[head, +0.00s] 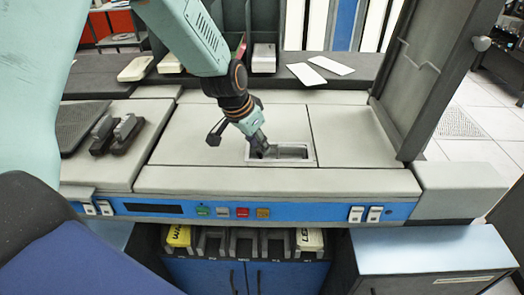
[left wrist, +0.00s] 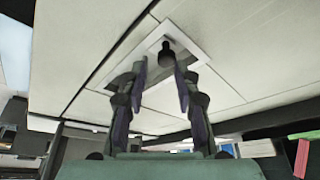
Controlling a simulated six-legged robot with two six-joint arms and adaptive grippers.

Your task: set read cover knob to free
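A recess with a pale metal frame (head: 308,161) is set in the light grey machine top. My left gripper (head: 262,146) points down at its left part. In the left wrist view, a short dark knob (left wrist: 167,48) stands on the pale framed plate (left wrist: 190,35). My left gripper (left wrist: 164,75) has its two fingers apart, one on each side of the knob's line; I see no clear contact. In the head view the knob is hidden by the gripper. Another round grey knob (head: 481,43) sits on the side of a raised dark panel (head: 430,80). My right gripper is not in view.
A blue front strip (head: 330,212) carries coloured buttons and white switches. Dark blocks (head: 115,132) lie on the left of the top. White cards (head: 330,65) lie on the dark rear ledge. The raised panel bounds the right side; the top right of the recess is bare.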

